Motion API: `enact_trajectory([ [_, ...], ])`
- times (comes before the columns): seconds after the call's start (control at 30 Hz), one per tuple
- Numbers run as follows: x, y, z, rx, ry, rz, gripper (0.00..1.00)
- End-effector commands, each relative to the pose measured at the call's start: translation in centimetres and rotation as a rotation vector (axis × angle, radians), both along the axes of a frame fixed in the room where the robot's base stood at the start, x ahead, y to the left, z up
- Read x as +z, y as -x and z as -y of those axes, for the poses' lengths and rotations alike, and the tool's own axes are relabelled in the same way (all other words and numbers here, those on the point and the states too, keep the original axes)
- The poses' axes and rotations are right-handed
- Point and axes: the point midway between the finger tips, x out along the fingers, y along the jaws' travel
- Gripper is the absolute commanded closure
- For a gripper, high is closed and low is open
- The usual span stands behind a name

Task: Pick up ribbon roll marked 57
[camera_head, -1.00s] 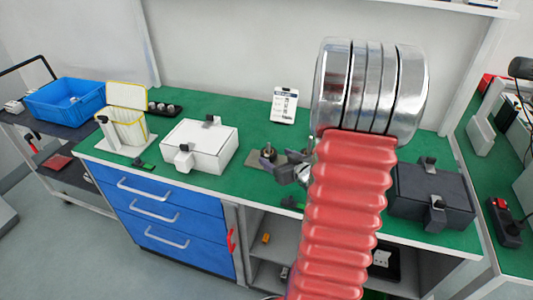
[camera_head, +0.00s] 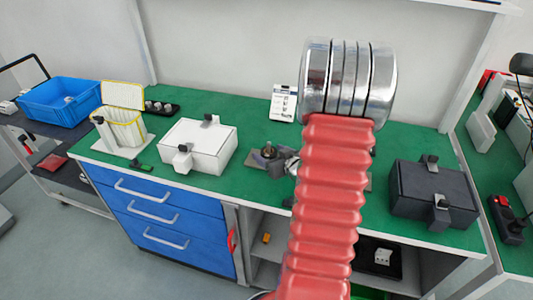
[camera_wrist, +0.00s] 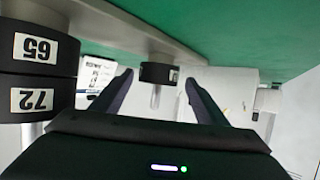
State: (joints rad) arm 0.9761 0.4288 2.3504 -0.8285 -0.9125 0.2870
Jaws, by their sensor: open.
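In the wrist view a short black roll (camera_wrist: 158,73) sits on a pale metal post between my fingers. Its small white label is turned partly away and I cannot read its number. Two larger black rolls are stacked at the left, marked 65 (camera_wrist: 38,48) and 72 (camera_wrist: 34,99), upside down in this view. My gripper (camera_wrist: 159,78) is open, with one finger on each side of the short roll and gaps showing. In the head view my arm hides most of the gripper and the rolls; a small dark stand (camera_head: 268,153) shows beside it.
The green bench (camera_head: 240,195) also holds a white box (camera_head: 205,150), a yellow-rimmed bin (camera_head: 125,125), a dark case (camera_head: 435,190) and a printed card (camera_head: 284,103) by the wall.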

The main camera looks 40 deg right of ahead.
Motion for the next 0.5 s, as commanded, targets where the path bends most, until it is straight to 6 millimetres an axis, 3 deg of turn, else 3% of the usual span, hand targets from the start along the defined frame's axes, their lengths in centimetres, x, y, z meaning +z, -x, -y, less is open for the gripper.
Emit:
enact_trajectory([
  [0.5, 0.02, 0.49, 0.45, -0.012, 0.001, 0.0, 0.36],
])
